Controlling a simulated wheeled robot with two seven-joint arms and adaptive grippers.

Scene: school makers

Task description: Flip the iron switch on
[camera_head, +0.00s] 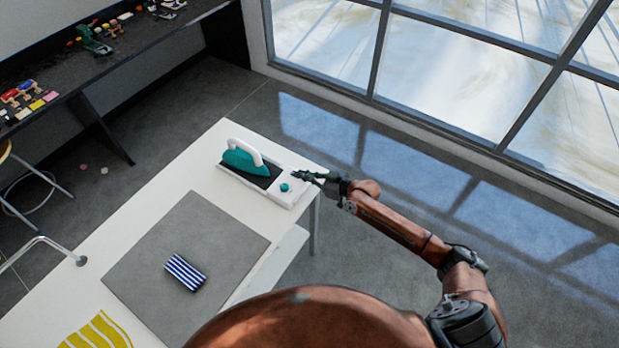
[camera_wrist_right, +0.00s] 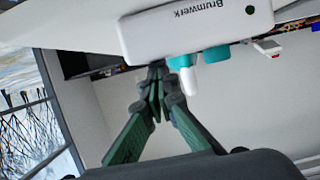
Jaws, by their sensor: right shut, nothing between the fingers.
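A teal iron (camera_head: 240,160) with a white handle rests on a dark plate in a white base station (camera_head: 288,200) at the far end of the white table. A round teal knob (camera_head: 284,187) stands on the base's near right end. My right gripper (camera_head: 297,174) is shut and empty, just beyond the knob at the base's edge. In the right wrist view the shut fingertips (camera_wrist_right: 157,72) are beside the white base (camera_wrist_right: 195,25), marked "Brumwerk" and seen upside down. Teal parts show beside them. I cannot tell whether the fingers touch anything. My left gripper is out of view.
A grey mat (camera_head: 185,250) with a blue-and-white striped cloth (camera_head: 185,273) covers the table's middle. A yellow-striped cloth (camera_head: 100,332) lies at the near left. A dark bench (camera_head: 60,75) with small items runs along the wall. Open floor lies right of the table.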

